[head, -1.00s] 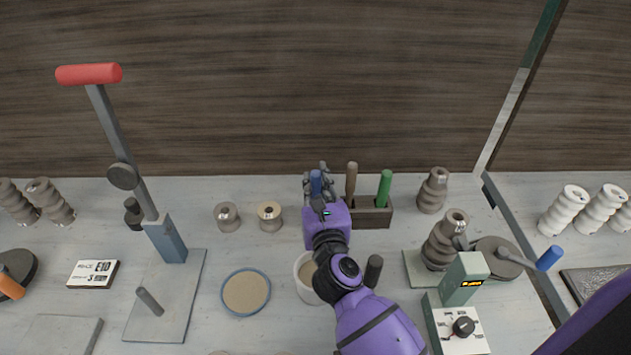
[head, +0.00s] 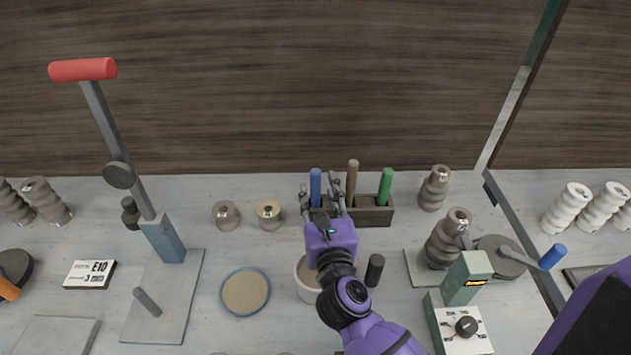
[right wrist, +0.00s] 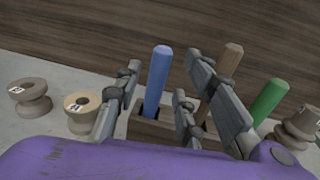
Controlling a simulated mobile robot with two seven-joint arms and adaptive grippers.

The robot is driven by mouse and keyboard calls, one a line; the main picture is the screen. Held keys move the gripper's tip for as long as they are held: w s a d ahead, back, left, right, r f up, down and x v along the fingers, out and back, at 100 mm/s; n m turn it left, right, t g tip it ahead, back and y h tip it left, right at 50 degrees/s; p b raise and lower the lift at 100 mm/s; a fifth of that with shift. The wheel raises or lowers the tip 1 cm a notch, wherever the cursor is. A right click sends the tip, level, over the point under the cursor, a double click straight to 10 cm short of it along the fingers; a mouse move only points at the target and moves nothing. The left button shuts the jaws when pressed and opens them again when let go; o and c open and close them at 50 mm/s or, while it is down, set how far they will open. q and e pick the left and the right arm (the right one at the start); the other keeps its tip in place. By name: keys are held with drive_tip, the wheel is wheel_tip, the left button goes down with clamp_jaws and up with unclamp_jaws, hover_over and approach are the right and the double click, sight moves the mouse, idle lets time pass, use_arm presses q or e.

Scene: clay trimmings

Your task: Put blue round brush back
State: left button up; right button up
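The blue round brush (head: 315,187) stands upright in the left part of the dark wooden holder (head: 375,216), with its handle sticking up. In the right wrist view the blue handle (right wrist: 158,82) rises from the holder (right wrist: 146,131), and its lower end is hidden inside. My right gripper (head: 325,190) is open in front of the holder. In the right wrist view its spread fingers (right wrist: 162,75) appear on either side of the blue handle, apart from it. My left gripper is not in view.
A brown handle (head: 352,177) and a green handle (head: 385,186) stand in the same holder. A white cup (head: 308,292) and a dark cylinder (head: 375,270) stand close to my right arm. Two spools (head: 227,215) (head: 268,213) stand left of the holder.

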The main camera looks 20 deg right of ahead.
drive_tip(key=s+a+b, duration=0.1)
drive_tip(key=s, duration=0.6)
drive_tip(key=shift+s+b, duration=0.3)
idle(0.7)
